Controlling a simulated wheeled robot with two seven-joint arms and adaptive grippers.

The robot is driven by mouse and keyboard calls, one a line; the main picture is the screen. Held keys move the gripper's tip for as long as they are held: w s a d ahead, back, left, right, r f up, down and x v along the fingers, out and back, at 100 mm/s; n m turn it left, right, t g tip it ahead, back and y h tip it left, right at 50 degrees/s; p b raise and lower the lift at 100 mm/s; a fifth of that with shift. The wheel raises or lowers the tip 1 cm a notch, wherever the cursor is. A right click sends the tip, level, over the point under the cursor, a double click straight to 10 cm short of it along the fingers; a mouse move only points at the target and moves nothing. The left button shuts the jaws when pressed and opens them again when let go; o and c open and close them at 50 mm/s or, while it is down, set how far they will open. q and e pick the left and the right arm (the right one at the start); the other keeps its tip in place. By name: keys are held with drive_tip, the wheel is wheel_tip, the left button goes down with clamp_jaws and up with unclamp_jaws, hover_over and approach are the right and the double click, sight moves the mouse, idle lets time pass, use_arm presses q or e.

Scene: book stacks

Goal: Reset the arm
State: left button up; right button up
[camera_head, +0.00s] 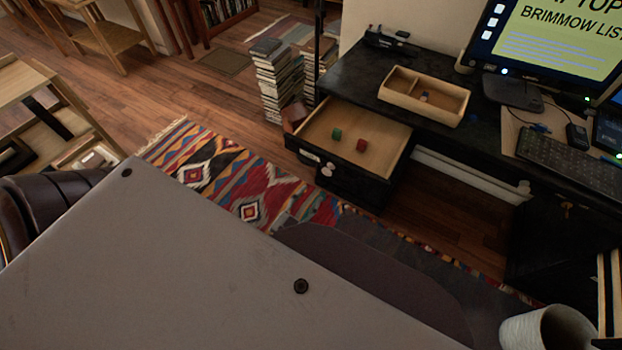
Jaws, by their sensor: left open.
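My left gripper (22,148) shows only as dark parts at the left edge, in front of a light wooden rack, and its fingers are hard to make out. It is open, and I see nothing held in it. It is far from the open drawer (393,157) in the desk at the centre. In this drawer lie a green cube (336,134) and a red cube (361,145), apart from each other. My right gripper is out of view.
A wooden tray (399,99) with compartments sits on the black desk (352,77), near a monitor (555,35) and keyboard (572,163). A large grey panel (210,270) fills the lower left. A white ribbed container (525,334) stands bottom right.

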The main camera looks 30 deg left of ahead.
use_arm(q)
drive_tip(key=shift+s, duration=0.4)
drive_tip(key=shift+w, duration=0.1)
idle(0.4)
